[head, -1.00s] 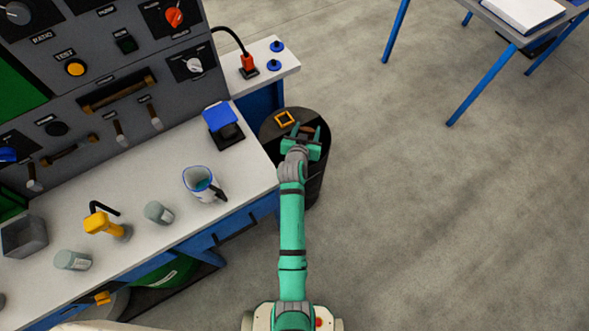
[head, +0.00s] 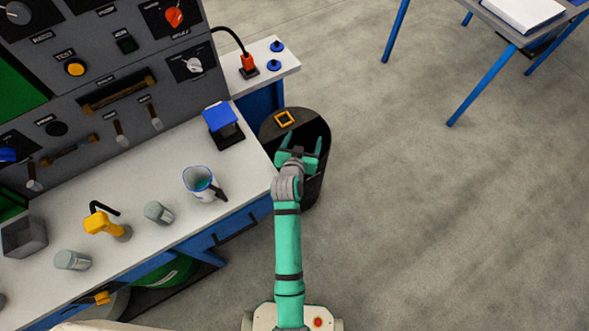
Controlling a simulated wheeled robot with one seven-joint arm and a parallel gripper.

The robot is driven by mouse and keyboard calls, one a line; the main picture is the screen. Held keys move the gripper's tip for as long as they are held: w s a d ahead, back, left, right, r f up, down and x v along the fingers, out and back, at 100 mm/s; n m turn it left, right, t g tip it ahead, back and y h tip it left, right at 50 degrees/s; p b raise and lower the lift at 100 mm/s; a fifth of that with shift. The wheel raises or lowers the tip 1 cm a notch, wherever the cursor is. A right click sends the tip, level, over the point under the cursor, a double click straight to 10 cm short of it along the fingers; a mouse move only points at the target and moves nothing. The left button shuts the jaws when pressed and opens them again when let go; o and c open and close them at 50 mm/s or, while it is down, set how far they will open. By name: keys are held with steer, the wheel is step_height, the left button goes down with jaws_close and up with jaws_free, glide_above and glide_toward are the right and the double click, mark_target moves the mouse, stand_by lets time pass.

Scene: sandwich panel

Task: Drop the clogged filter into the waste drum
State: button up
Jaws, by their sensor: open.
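The waste drum (head: 308,118) is a dark round barrel beyond the right end of the workbench. Its top has an orange square mark and a dark opening on the near side. My gripper (head: 301,142) is over that opening, its two green fingers spread apart with nothing visible between them. I cannot make out the clogged filter in this view. The inside of the drum is dark, and my gripper partly covers the opening.
The white workbench (head: 110,205) holds a jug (head: 199,181), a blue-topped device (head: 220,119), a yellow tool (head: 99,222), two grey cylinders and a grey bin (head: 24,237). A side table stands behind the drum.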

steer(key=v, duration=0.3)
steer(key=shift+s+r, duration=0.2)
steer(key=shift+s, duration=0.05)
